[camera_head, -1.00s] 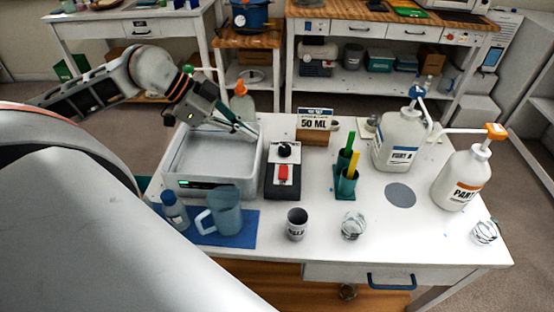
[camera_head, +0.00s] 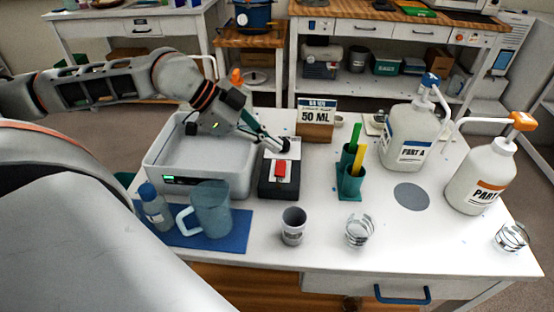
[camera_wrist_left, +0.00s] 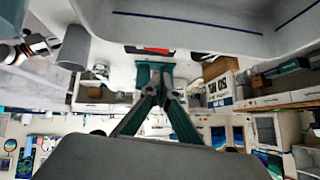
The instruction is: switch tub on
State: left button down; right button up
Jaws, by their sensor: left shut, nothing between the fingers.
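The tub (camera_head: 160,153) is a wide, pale grey open basin at the left of the white table, with a small dark panel showing a green mark (camera_head: 172,180) on its front. Right of it stands a dark box (camera_head: 277,189) with a red switch (camera_head: 281,170) and a black knob near its back. The red switch also shows in the wrist view (camera_wrist_left: 150,50). My left gripper (camera_head: 281,146) is shut and empty, its tips at the knob and partly covering it; I cannot tell if they touch. The gripper fingers (camera_wrist_left: 155,72) meet in the wrist view. My right gripper is out of view.
A jug (camera_head: 211,210) and a blue-capped bottle (camera_head: 155,208) stand on a blue mat in front of the tub. A green holder (camera_head: 350,184) with coloured sticks is right of the box. A 50 ML sign (camera_head: 316,122) stands behind; pump bottles stand right.

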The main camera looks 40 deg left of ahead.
aim_at(281, 163)
pick_arm(q)
jog(key=shift+w+d+f+b, duration=0.15)
jog(key=shift+f+b, duration=0.15)
jog(key=shift+f, duration=0.5)
notch_tip(281, 163, down, 2)
jog(key=shift+w+f+b, duration=0.1)
jog(key=shift+f+b, duration=0.1)
jog(key=shift+b, duration=0.15)
jog(key=shift+w+f, duration=0.1)
jog(key=shift+f, duration=0.05)
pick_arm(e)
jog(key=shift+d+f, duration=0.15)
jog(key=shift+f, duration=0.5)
pick_arm(q)
jog(key=shift+w+a+f+g+b, duration=0.1)
jog(key=shift+a+f+g+b, duration=0.2)
jog(key=shift+f+b, duration=0.5)
jog(key=shift+r+n, duration=0.3)
jog(key=shift+d, duration=0.1)
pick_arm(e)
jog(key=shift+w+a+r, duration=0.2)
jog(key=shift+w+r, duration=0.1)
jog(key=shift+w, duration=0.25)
